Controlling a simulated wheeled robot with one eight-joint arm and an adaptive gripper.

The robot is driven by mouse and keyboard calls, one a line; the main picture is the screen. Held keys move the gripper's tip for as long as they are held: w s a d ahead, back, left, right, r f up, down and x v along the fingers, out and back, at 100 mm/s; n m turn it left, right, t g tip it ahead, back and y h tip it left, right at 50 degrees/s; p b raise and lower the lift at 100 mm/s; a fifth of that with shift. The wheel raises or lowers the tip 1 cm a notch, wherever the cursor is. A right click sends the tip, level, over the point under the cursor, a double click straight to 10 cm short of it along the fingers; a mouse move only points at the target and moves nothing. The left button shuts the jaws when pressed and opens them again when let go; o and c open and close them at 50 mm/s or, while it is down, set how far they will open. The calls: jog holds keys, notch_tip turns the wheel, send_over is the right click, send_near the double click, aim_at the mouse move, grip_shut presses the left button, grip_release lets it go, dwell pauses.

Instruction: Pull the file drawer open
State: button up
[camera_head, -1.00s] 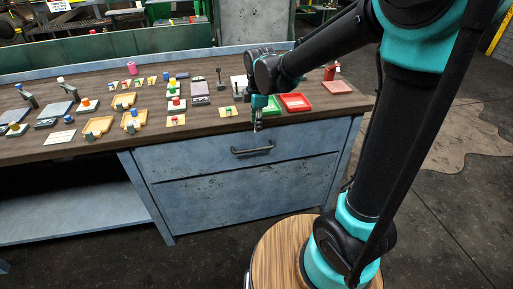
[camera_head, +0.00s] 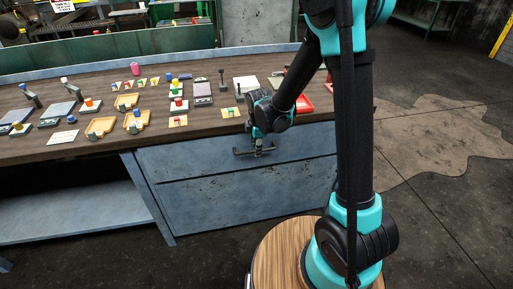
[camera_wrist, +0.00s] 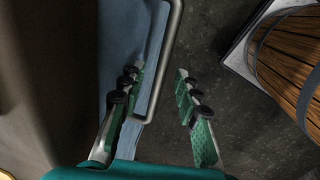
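The file drawer (camera_head: 215,158) is the upper blue-grey front under the right part of the workbench, and it looks shut. Its dark bar handle (camera_head: 241,152) is partly hidden by my gripper (camera_head: 258,143), which is at the handle's height in front of the drawer. In the wrist view, my gripper (camera_wrist: 157,75) is open with its two green fingers apart. The grey handle bar (camera_wrist: 165,75) passes between the fingers, and its bent end lies near the left finger. I cannot tell whether either finger touches it.
A larger blue-grey front (camera_head: 235,195) is below the drawer. My round wooden base stands close to the cabinet, with dark floor between.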

jog(key=shift+f, duration=0.1)
grip_shut()
dwell(0.5)
